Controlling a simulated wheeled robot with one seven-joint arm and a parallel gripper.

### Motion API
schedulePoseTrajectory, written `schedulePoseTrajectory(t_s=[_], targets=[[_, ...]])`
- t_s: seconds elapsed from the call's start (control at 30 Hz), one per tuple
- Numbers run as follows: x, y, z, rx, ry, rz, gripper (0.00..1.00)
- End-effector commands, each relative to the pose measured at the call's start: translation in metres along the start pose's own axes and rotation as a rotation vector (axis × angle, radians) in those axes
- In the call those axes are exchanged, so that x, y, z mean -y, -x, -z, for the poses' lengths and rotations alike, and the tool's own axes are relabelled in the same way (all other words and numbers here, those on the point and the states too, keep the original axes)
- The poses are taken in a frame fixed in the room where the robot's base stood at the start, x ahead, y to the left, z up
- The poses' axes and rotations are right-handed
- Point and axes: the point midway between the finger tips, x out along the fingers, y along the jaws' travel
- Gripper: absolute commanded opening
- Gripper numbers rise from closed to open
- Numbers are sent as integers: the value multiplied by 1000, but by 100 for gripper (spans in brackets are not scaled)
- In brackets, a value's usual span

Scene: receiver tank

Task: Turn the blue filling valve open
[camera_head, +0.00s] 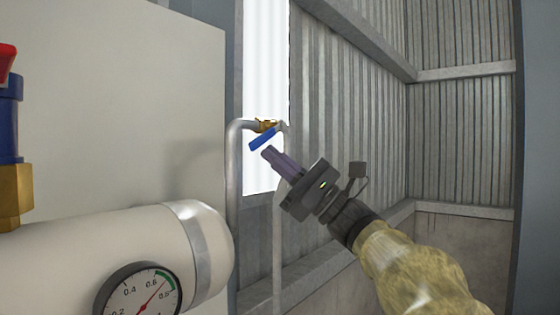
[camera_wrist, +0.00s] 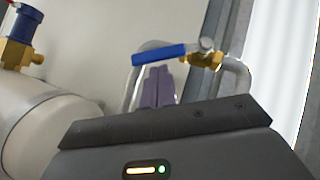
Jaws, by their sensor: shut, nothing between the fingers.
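The blue filling valve handle (camera_head: 262,139) sits on a brass valve body (camera_head: 266,125) at the top of a bent grey pipe (camera_head: 233,190). In the head view the handle slopes down to the left. My gripper (camera_head: 267,152) is shut and empty, with its purple fingertips just below and right of the handle. In the wrist view the blue handle (camera_wrist: 160,54) reaches left from the brass body (camera_wrist: 206,61). The shut fingers (camera_wrist: 158,72) appear just under the handle's middle there. I cannot tell whether they touch it.
A white tank (camera_head: 120,250) with a pressure gauge (camera_head: 140,292) lies at the lower left. A blue and brass fitting with a red top (camera_head: 12,110) stands on it. A large pale panel (camera_head: 120,90) is behind. Corrugated wall (camera_head: 345,130) lies behind my arm.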

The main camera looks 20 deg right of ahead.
Motion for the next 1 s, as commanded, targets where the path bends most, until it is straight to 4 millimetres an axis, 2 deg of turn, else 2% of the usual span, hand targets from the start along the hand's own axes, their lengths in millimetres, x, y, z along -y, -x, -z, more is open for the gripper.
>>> schedulePoseTrajectory(t_s=[0.33, 1.0], targets=[[-6, -2, 1, 4, -23, 17, 0], [-2, 0, -4, -2, -43, 55, 0]])
